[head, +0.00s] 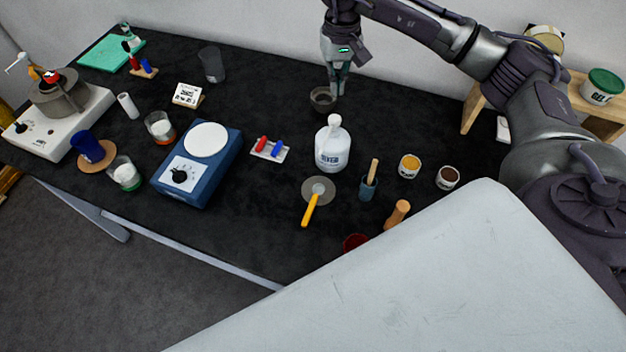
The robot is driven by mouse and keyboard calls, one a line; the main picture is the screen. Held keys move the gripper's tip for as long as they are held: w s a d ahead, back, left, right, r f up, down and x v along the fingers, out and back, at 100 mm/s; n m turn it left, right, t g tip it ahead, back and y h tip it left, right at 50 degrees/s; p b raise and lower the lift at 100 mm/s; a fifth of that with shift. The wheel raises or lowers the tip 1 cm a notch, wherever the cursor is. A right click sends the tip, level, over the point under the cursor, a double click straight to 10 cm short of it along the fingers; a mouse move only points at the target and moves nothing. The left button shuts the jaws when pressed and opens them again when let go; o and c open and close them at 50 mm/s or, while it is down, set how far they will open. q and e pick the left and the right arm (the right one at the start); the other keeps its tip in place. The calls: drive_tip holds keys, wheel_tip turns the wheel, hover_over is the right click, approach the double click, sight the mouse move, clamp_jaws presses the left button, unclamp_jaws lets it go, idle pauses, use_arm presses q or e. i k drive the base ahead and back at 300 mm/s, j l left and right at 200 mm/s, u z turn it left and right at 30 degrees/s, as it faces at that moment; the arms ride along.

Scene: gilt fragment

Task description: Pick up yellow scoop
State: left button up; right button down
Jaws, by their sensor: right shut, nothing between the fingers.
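The yellow scoop (309,211) lies on the dark table, right of the middle. Its yellow handle points toward the front, and its pale round head rests over a grey disc (326,181). My right gripper (337,91) is shut and empty. It points down at the back of the table, beside or just above a small dark cup (317,102), well behind the scoop. I cannot tell whether the fingertips touch the cup. My left gripper is not in view.
A white bottle (332,152) stands between my right gripper and the scoop. A blue-grey cup with a wooden stick (367,188) is right of the scoop. A blue hotplate (219,173) is to the left. The table (262,227) is clear left of the scoop handle.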

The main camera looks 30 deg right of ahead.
sight(318, 189)
drive_tip(key=k+j, duration=1.2)
drive_tip(key=k, duration=0.1)
